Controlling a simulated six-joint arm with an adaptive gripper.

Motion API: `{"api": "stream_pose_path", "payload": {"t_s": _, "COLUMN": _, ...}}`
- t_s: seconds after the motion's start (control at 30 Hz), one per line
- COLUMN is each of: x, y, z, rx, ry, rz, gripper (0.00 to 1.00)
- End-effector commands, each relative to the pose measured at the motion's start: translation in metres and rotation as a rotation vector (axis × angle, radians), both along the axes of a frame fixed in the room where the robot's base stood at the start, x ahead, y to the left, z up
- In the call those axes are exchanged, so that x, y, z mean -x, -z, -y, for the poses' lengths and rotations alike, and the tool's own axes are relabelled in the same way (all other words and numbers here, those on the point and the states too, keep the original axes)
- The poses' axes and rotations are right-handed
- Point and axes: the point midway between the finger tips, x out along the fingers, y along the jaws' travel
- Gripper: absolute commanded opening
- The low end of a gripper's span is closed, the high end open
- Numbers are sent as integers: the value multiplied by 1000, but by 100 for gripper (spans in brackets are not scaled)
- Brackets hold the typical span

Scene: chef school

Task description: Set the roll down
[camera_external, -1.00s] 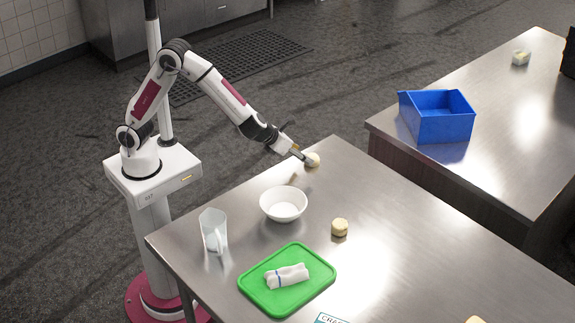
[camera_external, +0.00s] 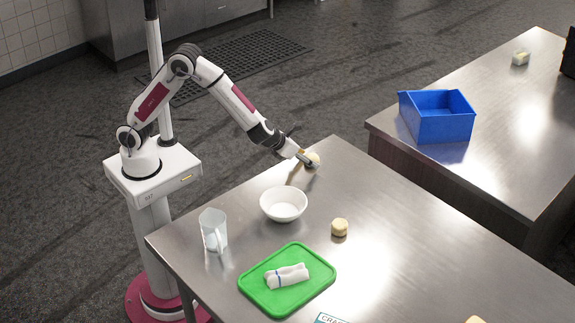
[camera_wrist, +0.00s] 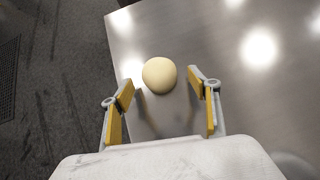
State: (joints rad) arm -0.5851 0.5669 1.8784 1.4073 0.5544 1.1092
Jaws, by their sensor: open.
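A pale round roll (camera_external: 313,159) rests on the steel table (camera_external: 400,230) close to its far corner. In the wrist view the roll (camera_wrist: 159,74) lies just beyond my fingertips, centred between them, with a gap on both sides. My gripper (camera_external: 310,163) is low over the table at the roll and partly covers it in the external view. In the wrist view my gripper (camera_wrist: 161,92) is open, its yellow-padded fingers apart and holding nothing.
A white bowl (camera_external: 284,205), a clear jug (camera_external: 213,230), a second small roll-like piece (camera_external: 340,228) and a green board (camera_external: 258,293) with a rolled white cloth (camera_external: 287,276) stand nearer on the table. A blue bin (camera_external: 440,128) sits on another table (camera_external: 520,130).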

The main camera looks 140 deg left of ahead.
Motion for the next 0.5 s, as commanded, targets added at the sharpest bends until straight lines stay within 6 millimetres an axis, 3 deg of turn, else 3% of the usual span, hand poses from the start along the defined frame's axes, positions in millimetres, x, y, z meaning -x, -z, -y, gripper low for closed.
{"api": "stream_pose_path", "payload": {"t_s": 0.5, "x": -1, "y": 5, "z": -5, "rx": 0, "ry": 0, "rz": 0, "gripper": 61}}
